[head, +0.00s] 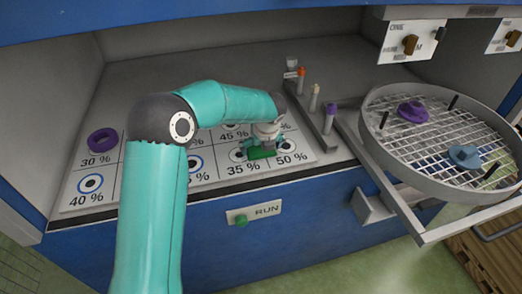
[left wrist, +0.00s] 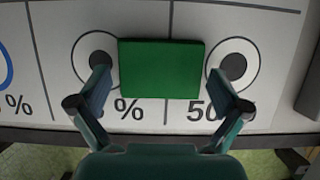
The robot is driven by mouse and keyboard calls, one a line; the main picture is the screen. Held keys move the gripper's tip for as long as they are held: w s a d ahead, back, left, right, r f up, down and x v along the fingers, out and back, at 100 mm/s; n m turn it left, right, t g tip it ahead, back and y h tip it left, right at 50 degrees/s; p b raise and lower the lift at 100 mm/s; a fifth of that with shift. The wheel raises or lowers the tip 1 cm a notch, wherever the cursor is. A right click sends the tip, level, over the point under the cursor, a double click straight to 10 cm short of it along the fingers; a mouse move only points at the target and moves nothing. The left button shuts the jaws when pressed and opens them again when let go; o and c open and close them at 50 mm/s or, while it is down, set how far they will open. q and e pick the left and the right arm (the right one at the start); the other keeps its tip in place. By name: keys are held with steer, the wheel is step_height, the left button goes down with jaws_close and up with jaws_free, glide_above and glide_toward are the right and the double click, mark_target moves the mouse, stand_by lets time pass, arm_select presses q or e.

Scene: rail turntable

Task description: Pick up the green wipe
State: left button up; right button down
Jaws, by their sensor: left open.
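The green wipe (left wrist: 160,68) is a flat green rectangle in the left wrist view. It lies on the white board across the line between the 35 % and 50 % cells, between their two target rings. In the head view the green wipe (head: 259,153) shows partly under my left gripper (head: 264,146). In the left wrist view my left gripper (left wrist: 158,82) is open, with one finger on each side of the wipe and a gap to each edge. The height of the fingers over the board is hard to tell. My right gripper is in neither view.
A purple ring (head: 102,142) sits on the 30 % cell. Upright coloured pegs, one purple-topped (head: 329,117), stand on a rail to the right. A round mesh turntable (head: 365,110) holds purple and blue pieces. A RUN panel (head: 254,213) is on the blue front.

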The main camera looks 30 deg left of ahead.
mark_target(261, 150)
arm_select(q)
steer(key=c, duration=0.6)
steer(key=shift+r, duration=0.1)
step_height(261, 150, up, 10)
steer(key=p, duration=0.1)
